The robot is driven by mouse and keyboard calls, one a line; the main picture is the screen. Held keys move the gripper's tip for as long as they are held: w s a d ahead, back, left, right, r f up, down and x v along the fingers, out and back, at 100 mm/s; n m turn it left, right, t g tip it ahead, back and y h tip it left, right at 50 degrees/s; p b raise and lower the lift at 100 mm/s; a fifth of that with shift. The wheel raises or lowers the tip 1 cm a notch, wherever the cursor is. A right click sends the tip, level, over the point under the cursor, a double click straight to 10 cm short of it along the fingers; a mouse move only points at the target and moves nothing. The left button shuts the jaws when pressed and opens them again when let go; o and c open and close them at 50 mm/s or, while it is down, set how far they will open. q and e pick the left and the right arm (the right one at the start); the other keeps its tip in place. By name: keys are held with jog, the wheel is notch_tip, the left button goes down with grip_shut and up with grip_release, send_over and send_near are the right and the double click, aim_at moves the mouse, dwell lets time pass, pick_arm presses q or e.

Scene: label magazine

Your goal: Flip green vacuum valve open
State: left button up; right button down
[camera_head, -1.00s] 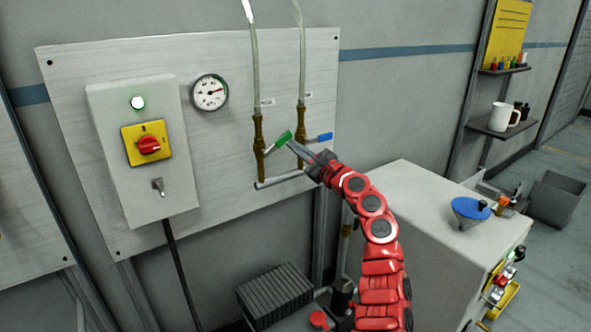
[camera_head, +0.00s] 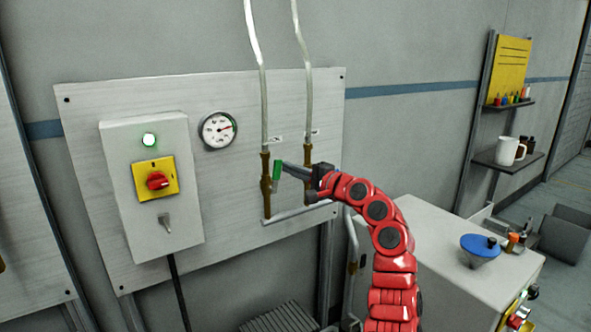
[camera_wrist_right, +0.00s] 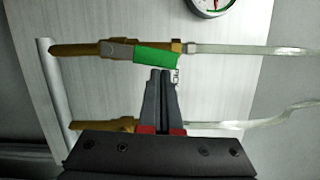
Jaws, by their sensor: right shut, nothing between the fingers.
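The green valve handle (camera_head: 277,170) is on the left brass valve (camera_head: 265,181) of the metal panel. In the head view it stands nearly upright beside the brass body. In the right wrist view the green handle (camera_wrist_right: 155,56) lies along the line of the brass valve and clear hose. My right gripper (camera_head: 284,164) is shut and empty, its fingertips at the handle's right side; contact is hard to judge. The tips also show in the right wrist view (camera_wrist_right: 160,73), just below the handle. The blue handle of the right valve is hidden behind my gripper. My left gripper is out of view.
A second brass valve (camera_head: 308,156) with a clear hose stands just right of the green one. A control box (camera_head: 180,230) with a red knob (camera_head: 157,181) and a round gauge (camera_head: 218,130) are on the left. A grey cabinet (camera_head: 440,240) stands at right.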

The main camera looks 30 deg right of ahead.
jog(key=shift+a+r+n, duration=0.25)
jog(key=shift+a+n, duration=0.25)
jog(key=shift+n, duration=0.3)
